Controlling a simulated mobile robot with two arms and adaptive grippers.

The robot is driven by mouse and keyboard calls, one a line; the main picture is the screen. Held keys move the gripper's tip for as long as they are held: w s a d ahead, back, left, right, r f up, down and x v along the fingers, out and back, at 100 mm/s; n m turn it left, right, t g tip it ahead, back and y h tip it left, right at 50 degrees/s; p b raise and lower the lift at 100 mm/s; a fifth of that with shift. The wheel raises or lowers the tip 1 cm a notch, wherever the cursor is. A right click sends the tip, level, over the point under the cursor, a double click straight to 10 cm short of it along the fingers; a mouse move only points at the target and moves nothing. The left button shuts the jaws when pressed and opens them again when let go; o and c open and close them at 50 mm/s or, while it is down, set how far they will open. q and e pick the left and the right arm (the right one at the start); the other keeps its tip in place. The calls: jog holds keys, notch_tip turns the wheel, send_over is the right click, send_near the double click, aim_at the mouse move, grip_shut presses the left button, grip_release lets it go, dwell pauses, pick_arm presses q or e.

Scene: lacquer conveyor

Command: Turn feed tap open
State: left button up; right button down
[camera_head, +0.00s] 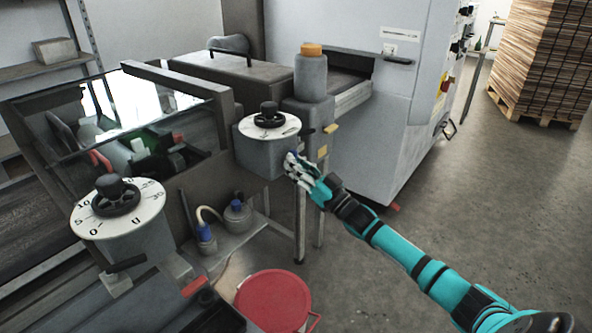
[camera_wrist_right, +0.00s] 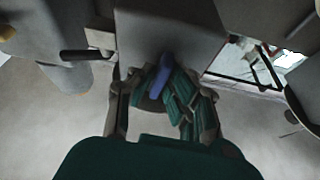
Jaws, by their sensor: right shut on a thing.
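The feed tap shows as a small blue handle (camera_wrist_right: 163,76) on the grey dial housing (camera_head: 262,152) in the right wrist view. In the head view only a small bit of blue (camera_head: 291,156) shows at the gripper, mostly hidden by the fingers. My right gripper (camera_head: 297,168) is at the housing's right side, its arm reaching in from the lower right. In the right wrist view the gripper (camera_wrist_right: 160,92) is shut on the blue handle, with fingers on both sides of it. My left gripper is not in view.
A larger numbered dial (camera_head: 118,208) stands at the left front. A red lidded bucket (camera_head: 273,299) is on the floor below. Blue-capped bottles (camera_head: 205,236) sit on a low shelf. A grey cylinder with an orange cap (camera_head: 311,75) stands behind the housing.

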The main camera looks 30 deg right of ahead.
jog(key=shift+f+n+y, duration=0.15)
jog(key=shift+n+y, duration=0.15)
jog(key=shift+n, duration=0.5)
jog(key=c, duration=1.4)
grip_release()
jog(key=shift+o, duration=0.2)
jog(key=shift+s, duration=0.1)
jog(key=v, duration=1.1)
jog(key=shift+s+d, duration=0.25)
jog(key=shift+s, duration=0.1)
jog(key=shift+f, duration=0.1)
